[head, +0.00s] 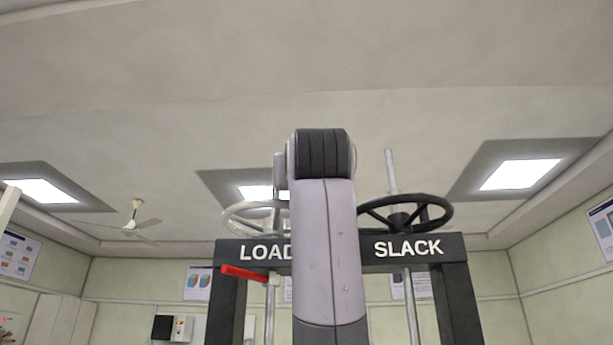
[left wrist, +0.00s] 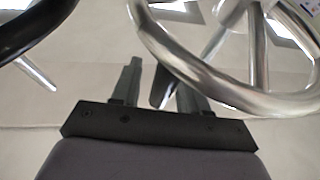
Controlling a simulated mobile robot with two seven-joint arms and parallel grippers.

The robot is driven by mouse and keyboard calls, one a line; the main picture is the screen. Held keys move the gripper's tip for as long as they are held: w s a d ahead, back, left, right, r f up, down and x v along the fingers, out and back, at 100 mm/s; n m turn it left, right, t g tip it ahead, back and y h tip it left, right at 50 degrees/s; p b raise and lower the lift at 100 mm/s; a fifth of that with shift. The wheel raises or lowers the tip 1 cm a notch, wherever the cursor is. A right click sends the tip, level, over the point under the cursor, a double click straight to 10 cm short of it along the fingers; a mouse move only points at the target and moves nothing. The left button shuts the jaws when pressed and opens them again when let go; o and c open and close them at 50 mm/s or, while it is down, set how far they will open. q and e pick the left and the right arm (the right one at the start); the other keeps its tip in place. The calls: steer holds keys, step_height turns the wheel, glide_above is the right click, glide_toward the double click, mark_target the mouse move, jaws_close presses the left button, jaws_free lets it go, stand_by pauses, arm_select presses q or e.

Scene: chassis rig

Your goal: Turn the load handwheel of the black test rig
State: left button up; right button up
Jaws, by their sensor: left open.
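The silver load handwheel (head: 237,221) sits above the word LOAD on the black test rig (head: 456,300). Its right part is hidden behind my arm in the head view. In the left wrist view its thick silver rim (left wrist: 182,62) and spokes fill the upper right. My left gripper (left wrist: 148,76) is open, its dark fingers close to the near side of that rim. The rim overlaps the right finger in the picture; I cannot tell whether they touch. In the head view the arm hides the gripper. My right gripper is not in view.
The black slack handwheel (head: 440,222) stands right of my arm, above the word SLACK; its rim (left wrist: 35,28) shows upper left in the wrist view. A red lever (head: 244,273) sticks out left below the LOAD lettering. Metal rods rise through the rig's crossbeam.

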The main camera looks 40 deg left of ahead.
arm_select(q)
jaws_close()
steer(key=shift+w+a+n+g+y, duration=0.1)
steer(key=shift+w+n+g+y, duration=0.15)
steer(key=shift+n+g+y, duration=0.45)
steer(key=shift+w+a+n+g+y, duration=0.1)
steer(key=shift+w+n+g+y, duration=0.3)
steer(key=shift+g, duration=0.5)
steer(key=shift+w+a+n+g+y, duration=0.15)
steer(key=shift+n+g+y, duration=0.25)
steer(key=shift+g+y, duration=0.3)
steer(key=shift+d, duration=0.1)
jaws_free()
steer(key=b+v, duration=0.2)
steer(key=v, duration=0.5)
steer(key=shift+d, duration=0.2)
